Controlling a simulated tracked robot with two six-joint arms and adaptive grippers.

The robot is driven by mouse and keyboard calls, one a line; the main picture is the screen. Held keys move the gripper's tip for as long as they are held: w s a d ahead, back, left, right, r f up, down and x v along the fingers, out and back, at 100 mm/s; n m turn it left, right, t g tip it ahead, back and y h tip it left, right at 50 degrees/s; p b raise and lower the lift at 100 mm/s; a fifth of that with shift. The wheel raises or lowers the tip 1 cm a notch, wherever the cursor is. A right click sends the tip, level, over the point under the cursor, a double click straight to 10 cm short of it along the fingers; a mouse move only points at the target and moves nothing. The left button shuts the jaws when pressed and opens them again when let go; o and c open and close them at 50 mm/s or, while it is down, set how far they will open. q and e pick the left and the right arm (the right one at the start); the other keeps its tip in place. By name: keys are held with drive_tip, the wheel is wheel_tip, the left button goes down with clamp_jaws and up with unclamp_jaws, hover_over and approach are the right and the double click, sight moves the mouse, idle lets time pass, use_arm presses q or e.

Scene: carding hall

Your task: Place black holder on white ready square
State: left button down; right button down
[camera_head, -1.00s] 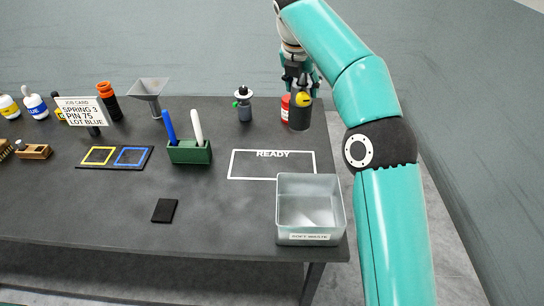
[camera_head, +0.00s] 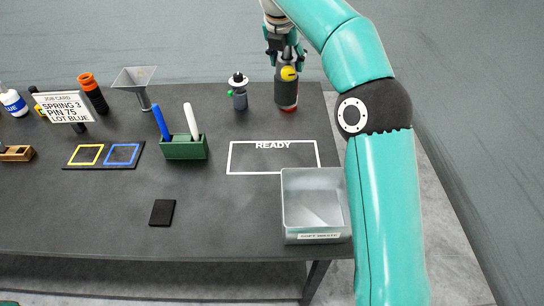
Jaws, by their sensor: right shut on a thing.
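The black holder (camera_head: 286,96) is a dark upright cylinder with a yellow part showing near its top. My right gripper (camera_head: 286,57) is above it with its fingers down and shut on it, at the back right of the table. Whether the holder's base touches the table cannot be told. The white ready square (camera_head: 232,157) is a white outlined rectangle marked READY on the dark table, nearer than the holder, and it is empty. My left gripper is not in view.
A red container (camera_head: 287,112) is mostly hidden behind the holder. A green pen stand (camera_head: 185,151) is left of the square.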

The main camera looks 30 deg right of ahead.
drive_tip(key=shift+f, duration=0.25)
wheel_tip(320, 180, down, 19)
drive_tip(key=b, duration=0.4)
drive_tip(key=shift+f, duration=0.2)
drive_tip(key=shift+c, duration=2)
unclamp_jaws()
drive_tip(key=shift+f, duration=0.1)
drive_tip(key=shift+a, duration=0.1)
drive_tip(key=v, duration=1.2)
